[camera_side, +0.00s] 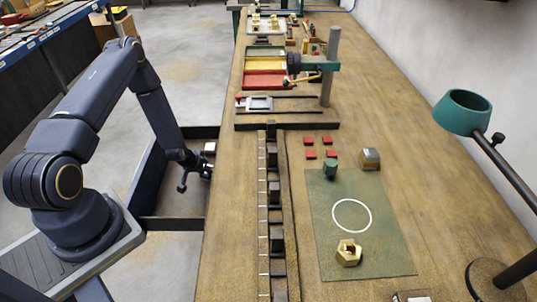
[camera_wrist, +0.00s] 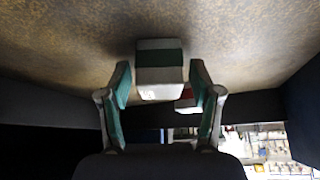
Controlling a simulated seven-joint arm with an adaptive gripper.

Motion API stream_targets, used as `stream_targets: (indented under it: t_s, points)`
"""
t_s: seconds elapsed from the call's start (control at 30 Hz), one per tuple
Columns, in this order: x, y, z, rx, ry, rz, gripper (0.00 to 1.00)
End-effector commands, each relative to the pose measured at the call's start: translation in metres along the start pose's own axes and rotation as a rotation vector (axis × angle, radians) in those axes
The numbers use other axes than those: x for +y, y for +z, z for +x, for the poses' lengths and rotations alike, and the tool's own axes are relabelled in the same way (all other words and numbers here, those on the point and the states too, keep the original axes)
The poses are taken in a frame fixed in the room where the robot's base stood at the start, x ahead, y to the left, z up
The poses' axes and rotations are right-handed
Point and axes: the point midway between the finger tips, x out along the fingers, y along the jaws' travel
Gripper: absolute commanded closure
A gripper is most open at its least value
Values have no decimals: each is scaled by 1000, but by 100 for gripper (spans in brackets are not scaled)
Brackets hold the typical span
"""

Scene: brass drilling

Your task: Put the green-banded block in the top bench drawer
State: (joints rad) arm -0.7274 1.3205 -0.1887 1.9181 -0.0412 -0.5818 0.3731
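The green-banded block (camera_wrist: 160,72), pale with a dark green band, shows in the wrist view just beyond and between my fingertips. My gripper (camera_wrist: 161,80) is open, with a gap visible on each side of the block. In the side view my gripper (camera_side: 195,174) points down over the open drawer (camera_side: 175,222) at the bench's left edge. A pale block (camera_side: 209,148) shows near the drawer's far end; its band cannot be made out there. In the wrist view the green-banded block appears to rest on a brown speckled surface; its exact contact is unclear.
A second pale block with red (camera_wrist: 187,102) is partly hidden behind the first in the wrist view. A green mat (camera_side: 390,255) on the bench holds a brass nut (camera_side: 348,253) and green cylinder (camera_side: 330,168). A lamp (camera_side: 465,112) stands at right.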

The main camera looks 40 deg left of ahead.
Motion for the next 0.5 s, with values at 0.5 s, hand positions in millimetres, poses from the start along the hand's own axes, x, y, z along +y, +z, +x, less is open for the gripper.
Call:
stream_targets:
  t_s: [0.5]
  points:
    - [0,-3,-30,2,-1,1,34]
